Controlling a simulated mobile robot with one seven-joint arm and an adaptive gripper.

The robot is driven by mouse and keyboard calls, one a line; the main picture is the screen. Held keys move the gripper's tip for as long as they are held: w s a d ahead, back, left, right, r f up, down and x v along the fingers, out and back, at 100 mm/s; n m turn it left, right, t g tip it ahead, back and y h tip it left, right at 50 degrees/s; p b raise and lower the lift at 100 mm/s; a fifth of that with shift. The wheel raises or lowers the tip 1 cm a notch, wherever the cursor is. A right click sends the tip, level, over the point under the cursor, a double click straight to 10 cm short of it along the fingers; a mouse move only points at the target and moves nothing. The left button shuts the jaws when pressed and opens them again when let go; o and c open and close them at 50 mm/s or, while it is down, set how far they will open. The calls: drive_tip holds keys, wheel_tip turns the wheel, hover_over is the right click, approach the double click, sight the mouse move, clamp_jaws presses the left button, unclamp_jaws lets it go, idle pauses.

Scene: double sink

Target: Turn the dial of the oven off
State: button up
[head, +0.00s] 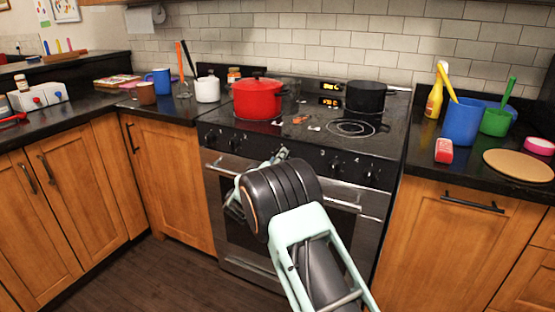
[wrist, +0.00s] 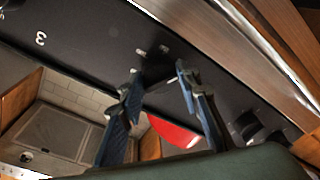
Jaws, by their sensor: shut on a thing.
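The oven (head: 268,205) is a dark stove with a steel door handle and a black front panel with several black dials. My gripper (head: 278,156) reaches up to the middle of that panel in the head view, and its wrist hides part of the oven door. In the wrist view, my gripper (wrist: 158,74) has its two blue-grey fingers on either side of a black dial (wrist: 156,66) and is shut on it. The dial's pointer mark is not clear. Other dials stand free to the left (head: 234,143) and right (head: 336,164) of the gripper.
A red pot (head: 257,99) and a black pan (head: 365,97) stand on the cooktop, above the panel. The oven's door handle (head: 340,205) sticks out below my gripper. Counters with cups and utensils flank the stove. The floor (head: 150,275) in front is clear.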

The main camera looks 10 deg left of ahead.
drive_tip(key=shift+n+b, duration=0.35)
drive_tip(key=shift+n, duration=0.05)
drive_tip(key=m+h+p, duration=0.1)
drive_tip(key=m+p, duration=0.2)
drive_tip(key=m, duration=0.8)
drive_tip(key=m+h+p, duration=0.1)
drive_tip(key=m+p, duration=0.2)
drive_tip(key=m, duration=0.8)
drive_tip(key=m+h+p, duration=0.1)
drive_tip(key=m+p, duration=0.2)
drive_tip(key=m, duration=0.8)
drive_tip(key=shift+w+a+r+g+p, duration=0.1)
drive_tip(key=shift+a+g+p, duration=0.2)
drive_tip(key=shift+a+p, duration=0.05)
idle(0.4)
idle(0.5)
drive_tip(key=o, duration=1.1)
